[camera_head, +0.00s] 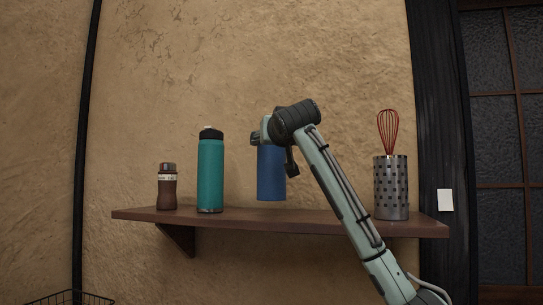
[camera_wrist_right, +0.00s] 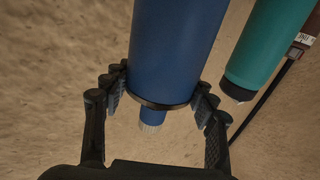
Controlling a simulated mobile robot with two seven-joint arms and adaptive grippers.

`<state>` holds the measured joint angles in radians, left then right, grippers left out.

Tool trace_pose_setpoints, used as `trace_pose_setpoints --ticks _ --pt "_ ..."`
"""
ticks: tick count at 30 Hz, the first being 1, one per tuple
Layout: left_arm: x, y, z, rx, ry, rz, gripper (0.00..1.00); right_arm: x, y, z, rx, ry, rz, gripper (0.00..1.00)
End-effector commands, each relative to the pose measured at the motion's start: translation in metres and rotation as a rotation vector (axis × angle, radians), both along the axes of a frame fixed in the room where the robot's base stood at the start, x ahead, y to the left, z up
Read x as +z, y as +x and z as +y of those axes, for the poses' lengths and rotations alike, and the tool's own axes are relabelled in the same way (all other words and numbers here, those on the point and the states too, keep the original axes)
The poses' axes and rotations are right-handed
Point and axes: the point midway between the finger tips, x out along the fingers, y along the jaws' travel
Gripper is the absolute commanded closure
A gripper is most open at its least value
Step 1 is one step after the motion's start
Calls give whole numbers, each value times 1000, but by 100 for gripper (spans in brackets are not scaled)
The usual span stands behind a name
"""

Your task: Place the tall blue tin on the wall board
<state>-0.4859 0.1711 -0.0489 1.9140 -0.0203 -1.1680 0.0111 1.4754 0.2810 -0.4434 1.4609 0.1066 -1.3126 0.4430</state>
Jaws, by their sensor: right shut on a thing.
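The tall blue tin (camera_head: 271,176) hangs upright from my right gripper (camera_head: 271,145) in the head view. The tin also fills the upper middle of the right wrist view (camera_wrist_right: 172,45), with the right gripper (camera_wrist_right: 160,98) shut on it, a finger on each side. The wall board (camera_head: 300,222) is a brown wooden shelf. The tin's lower end shows just above the board's back edge, with a small gap of wall beneath it. My left gripper is in neither view.
A teal bottle (camera_head: 210,175) and a small brown bottle (camera_head: 167,188) stand on the board left of the tin. A perforated metal holder (camera_head: 391,190) with a red whisk (camera_head: 388,130) stands at the right. The board between the teal bottle and the holder is free.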

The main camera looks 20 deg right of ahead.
Motion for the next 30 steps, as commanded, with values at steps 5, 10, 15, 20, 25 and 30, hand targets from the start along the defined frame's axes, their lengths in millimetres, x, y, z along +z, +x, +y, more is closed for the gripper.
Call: trace_pose_setpoints --ticks 5,10,15,20,25,30 --pt "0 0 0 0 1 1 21 -28 0 0 -2 -3 2 86" --pt "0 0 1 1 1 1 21 -34 0 0 -1 -1 -1 86" --pt "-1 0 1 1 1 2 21 -35 0 0 -1 -1 0 86" --pt "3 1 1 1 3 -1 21 -37 0 0 -1 -1 2 33" --pt "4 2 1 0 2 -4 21 -37 0 0 -1 -1 2 22" --pt "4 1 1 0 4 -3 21 -37 0 0 -1 -1 2 22"
